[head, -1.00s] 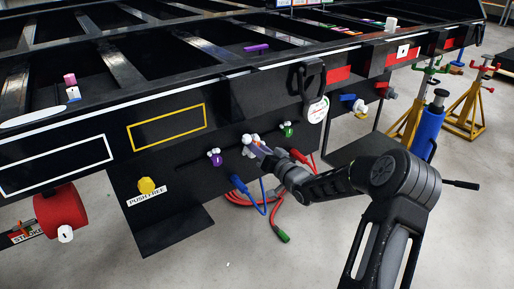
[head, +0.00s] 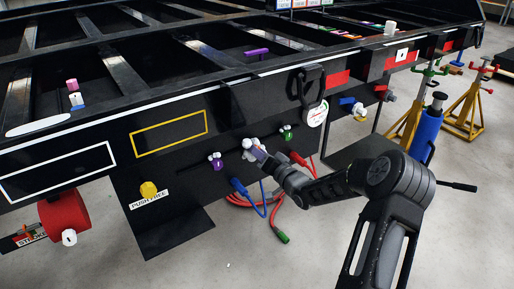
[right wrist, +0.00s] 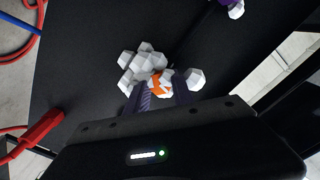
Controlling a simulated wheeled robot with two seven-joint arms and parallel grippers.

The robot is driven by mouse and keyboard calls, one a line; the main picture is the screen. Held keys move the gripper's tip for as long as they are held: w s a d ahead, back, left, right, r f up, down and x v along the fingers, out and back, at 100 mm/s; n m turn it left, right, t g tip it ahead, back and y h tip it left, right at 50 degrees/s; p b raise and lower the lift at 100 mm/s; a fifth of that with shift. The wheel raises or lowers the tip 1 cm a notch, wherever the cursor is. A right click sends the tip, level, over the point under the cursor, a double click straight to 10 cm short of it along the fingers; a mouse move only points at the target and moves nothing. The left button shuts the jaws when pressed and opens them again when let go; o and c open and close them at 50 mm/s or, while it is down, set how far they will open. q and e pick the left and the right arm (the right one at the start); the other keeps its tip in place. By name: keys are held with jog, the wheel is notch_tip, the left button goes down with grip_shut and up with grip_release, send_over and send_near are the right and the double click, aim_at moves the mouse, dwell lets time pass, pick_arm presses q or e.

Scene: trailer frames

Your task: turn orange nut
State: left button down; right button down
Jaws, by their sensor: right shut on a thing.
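The orange nut (right wrist: 159,84) shows in the right wrist view as an orange and white faceted piece between my gripper's fingers. White faceted lumps (right wrist: 138,66) sit against it on the dark panel. My right gripper (right wrist: 161,96) is shut on the orange nut. In the head view my right gripper (head: 258,154) reaches the front of the black trailer panel from the right; its fingers hide the orange there, and only white lumps (head: 247,143) show beside them. My left gripper is in neither view.
A purple nut (head: 217,163) is left of my gripper and a green nut (head: 287,132) right of it, on the same panel. Blue (head: 238,185) and red (head: 298,158) connectors with hoses hang just below. A yellow push knob (head: 148,190) is further left.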

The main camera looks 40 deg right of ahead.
pick_arm(q)
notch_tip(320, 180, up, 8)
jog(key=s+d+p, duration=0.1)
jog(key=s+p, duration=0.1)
jog(key=p, duration=0.5)
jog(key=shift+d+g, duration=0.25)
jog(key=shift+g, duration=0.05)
pick_arm(e)
jog(key=shift+m, duration=6.7)
jog(key=shift+f, duration=0.1)
jog(key=c, duration=1.1)
grip_release()
jog(key=shift+s, duration=0.1)
